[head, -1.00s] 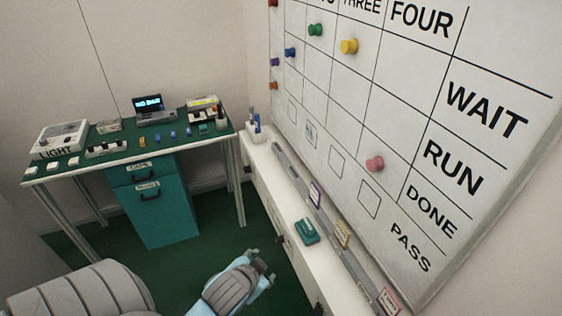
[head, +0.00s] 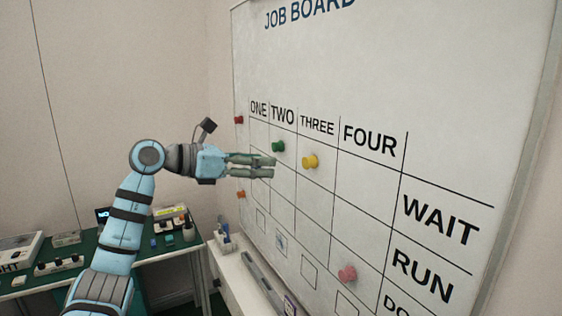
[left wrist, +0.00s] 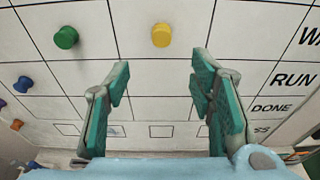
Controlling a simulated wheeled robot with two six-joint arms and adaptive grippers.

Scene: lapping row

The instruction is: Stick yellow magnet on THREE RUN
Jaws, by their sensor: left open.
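The yellow magnet (head: 311,161) is on the job board (head: 440,90), in the THREE column on the WAIT row. It also shows in the left wrist view (left wrist: 161,35), above the gap between my fingers. The THREE RUN cell (head: 313,206) below it looks empty. My left gripper (head: 271,167) is open and empty, pointing at the board from the left. In the left wrist view its fingers (left wrist: 160,82) are spread, with bare board between them and the magnet beyond their tips. My right gripper is not in view.
A green magnet (head: 278,146) sits in column TWO, close to my left fingers. A pink magnet (head: 347,273) is in column FOUR. Blue (left wrist: 23,84) and orange (left wrist: 16,125) magnets are at the board's left. A white ledge (head: 240,285) runs below; a desk (head: 155,250) stands behind.

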